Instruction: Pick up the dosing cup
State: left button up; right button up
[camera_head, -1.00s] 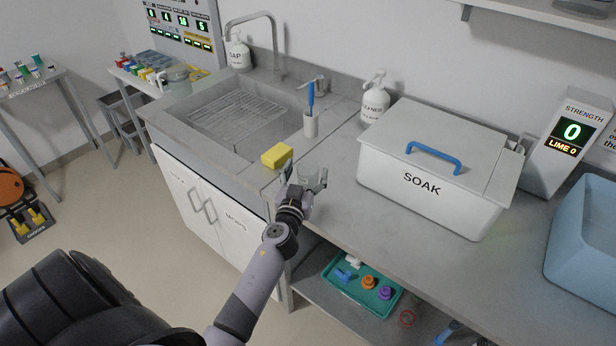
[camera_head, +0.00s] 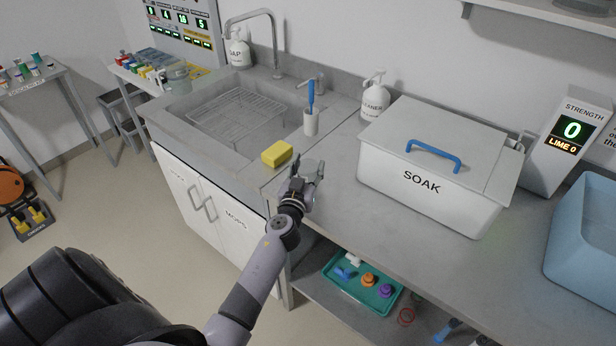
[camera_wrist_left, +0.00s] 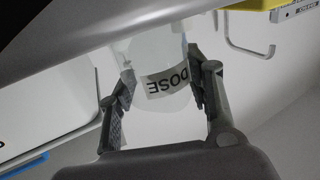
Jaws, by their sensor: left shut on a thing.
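The dosing cup (camera_wrist_left: 157,62) is a clear, whitish cup with a label reading DOSE. In the left wrist view it sits between the fingers of my left gripper (camera_wrist_left: 162,92), which is shut on it, one finger against each side. In the head view my left gripper (camera_head: 307,177) is over the counter between the yellow sponge and the SOAK box, and the cup (camera_head: 309,167) shows faintly between the fingers. I cannot tell whether the cup's base touches the counter. My right gripper is not in view.
The yellow sponge (camera_head: 276,153) lies left of the gripper at the sink edge. A brush holder (camera_head: 311,122) stands behind. The SOAK box (camera_head: 440,185) with a blue handle is on the right. A teal tray (camera_head: 343,284) is on the shelf below. Counter in front of the box is clear.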

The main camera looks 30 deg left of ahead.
pick_arm(q)
jog(key=shift+c, duration=0.8)
jog(key=shift+r+p, duration=0.4)
jog(key=shift+r, duration=0.1)
jog(key=shift+c, duration=0.2)
notch_tip(320, 180, up, 19)
jog(key=p, duration=0.6)
jog(key=s+d+f+m+t+h+b, duration=0.1)
jog(key=s+d+f+m+h+b, duration=0.2)
jog(key=s+d, duration=0.55)
jog(key=s+d+f+m+h+b, duration=0.15)
jog(key=s+d+f, duration=0.25)
jog(key=s+d, duration=0.45)
jog(key=s+d+f+h, duration=0.1)
jog(key=s+d+f, duration=0.1)
jog(key=s, duration=0.5)
jog(key=shift+f+n+b, duration=0.35)
jog(key=shift+f+b, duration=0.05)
